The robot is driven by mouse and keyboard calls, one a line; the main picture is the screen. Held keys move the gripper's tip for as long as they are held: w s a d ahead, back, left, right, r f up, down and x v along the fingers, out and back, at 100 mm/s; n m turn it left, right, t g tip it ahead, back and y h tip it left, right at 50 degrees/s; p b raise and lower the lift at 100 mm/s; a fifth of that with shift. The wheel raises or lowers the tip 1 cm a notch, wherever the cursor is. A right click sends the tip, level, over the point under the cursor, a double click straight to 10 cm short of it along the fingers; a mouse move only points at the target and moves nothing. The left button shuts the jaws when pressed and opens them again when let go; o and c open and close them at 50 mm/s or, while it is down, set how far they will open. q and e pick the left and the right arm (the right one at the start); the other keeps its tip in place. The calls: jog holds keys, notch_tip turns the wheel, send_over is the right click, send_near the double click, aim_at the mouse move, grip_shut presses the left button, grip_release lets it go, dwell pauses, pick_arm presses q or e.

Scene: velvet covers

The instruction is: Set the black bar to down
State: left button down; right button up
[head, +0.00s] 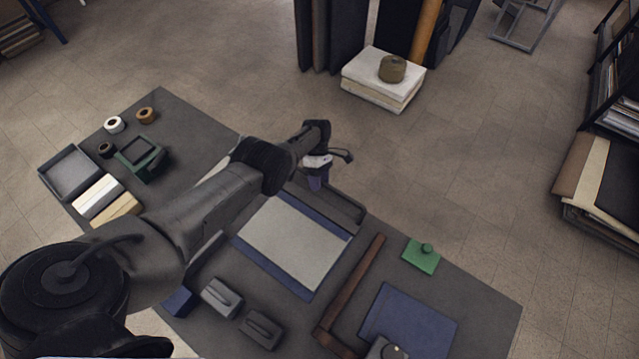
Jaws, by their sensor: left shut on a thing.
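A dark bar (340,208) lies along the far right side of the grey board with a blue border (292,243). It looks like the black bar; its left part is hidden by my left arm, and I cannot tell whether it is raised or flat. My left gripper (316,176) is beyond the far end of the board, pointing down. It is shut on a small blue-violet piece (314,184) near that bar. I cannot tell whether this piece is joined to the bar. My right gripper is not in view.
On the dark table stand a green block with a knob (422,256), a brown angled strip (350,290), a blue mat (410,322), grey blocks (221,298), a grey tray (70,173) and tape rolls (114,125).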

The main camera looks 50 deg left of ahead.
pick_arm(q)
jog(key=shift+w+f, duration=0.15)
jog(key=shift+f, duration=0.15)
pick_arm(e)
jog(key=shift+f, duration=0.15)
pick_arm(q)
jog(key=c, duration=1.1)
grip_release()
jog(key=shift+w+a+r, duration=0.1)
jog(key=shift+w+r, duration=0.1)
jog(key=shift+r, duration=0.05)
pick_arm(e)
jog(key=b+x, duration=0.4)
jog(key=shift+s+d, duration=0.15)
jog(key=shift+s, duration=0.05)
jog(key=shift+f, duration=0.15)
pick_arm(q)
jog(key=v, duration=1.3)
jog(key=shift+r, duration=0.4)
